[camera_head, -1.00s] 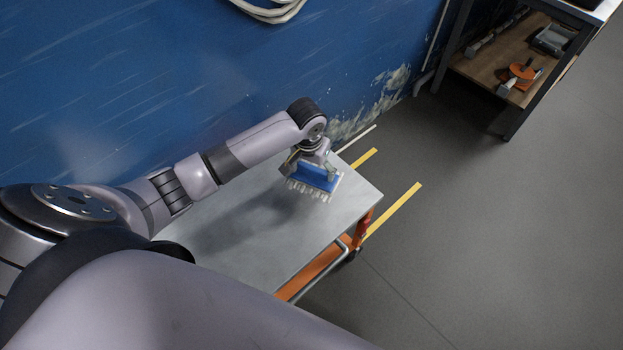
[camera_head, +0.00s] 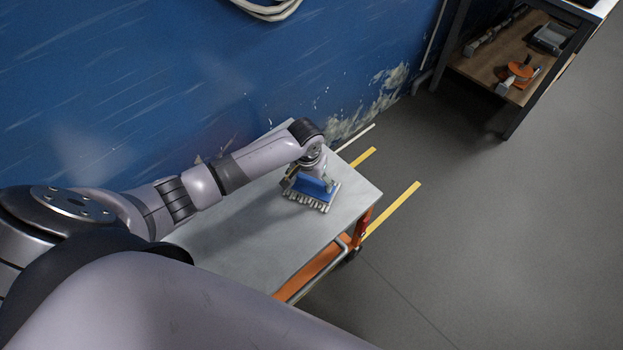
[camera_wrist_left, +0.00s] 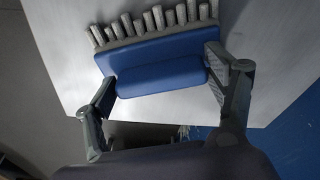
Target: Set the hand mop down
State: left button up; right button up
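The hand mop has a blue body (camera_head: 316,187) and a fringe of pale grey strands. It is at the far end of the grey cart top (camera_head: 240,236), at or very close to the surface; I cannot tell if it bears on it. In the left wrist view the mop's blue handle (camera_wrist_left: 160,76) lies between the two fingers of my left gripper (camera_wrist_left: 162,88), one at each end of it. My right gripper is not in view.
The cart has an orange lower frame (camera_head: 312,272) and stands beside a blue wall (camera_head: 150,80). Yellow floor lines (camera_head: 392,210) lie past its far end. A workbench with a wooden shelf (camera_head: 490,62) holding tools stands at the upper right. Most of the cart top is clear.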

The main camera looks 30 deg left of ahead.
aim_at(309, 192)
pick_arm(q)
jog(key=o, duration=0.3)
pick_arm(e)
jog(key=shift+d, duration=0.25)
pick_arm(q)
jog(key=shift+o, duration=0.2)
notch_tip(309, 192, up, 12)
jog(key=s+p, duration=0.1)
jog(key=p, duration=0.1)
jog(key=shift+s, duration=0.4)
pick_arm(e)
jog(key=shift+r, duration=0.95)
pick_arm(q)
jog(key=shift+r, duration=0.1)
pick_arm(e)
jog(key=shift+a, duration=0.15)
pick_arm(q)
jog(key=shift+d, duration=0.1)
